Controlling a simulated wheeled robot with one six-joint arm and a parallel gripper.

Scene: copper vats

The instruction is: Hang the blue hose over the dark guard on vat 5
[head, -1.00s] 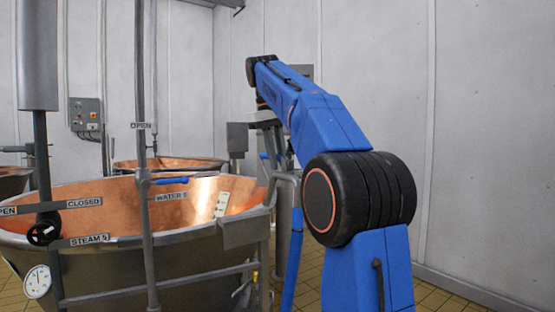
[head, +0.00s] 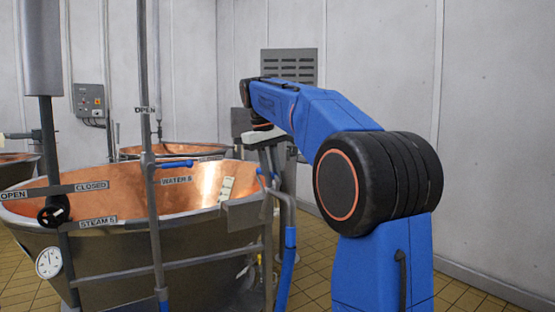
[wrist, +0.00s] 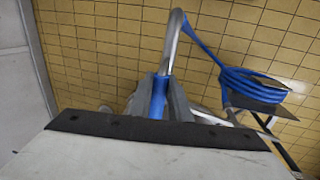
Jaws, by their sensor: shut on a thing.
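Vat 5 (head: 120,255) is the large copper-lined vat at the left of the head view, with WATER 5 and STEAM 5 labels. A dark grey plate (head: 246,213) on its right rim appears to be the guard. My gripper (head: 266,165) is just right of the vat, above rim height. It is shut on the blue end of the hose, seen between the fingers (wrist: 159,97) in the wrist view. A bent steel pipe runs from that end to the hanging blue hose (head: 286,268). In the wrist view the hose (wrist: 203,45) leads to a coil at right. The guard is not clearly visible there.
Upright pipes and a rail (head: 156,225) stand before the vat. A dial gauge (head: 48,262) is at its left front. Another copper vat (head: 180,151) stands behind. The tiled floor (head: 325,285) right of the vat looks clear up to the wall.

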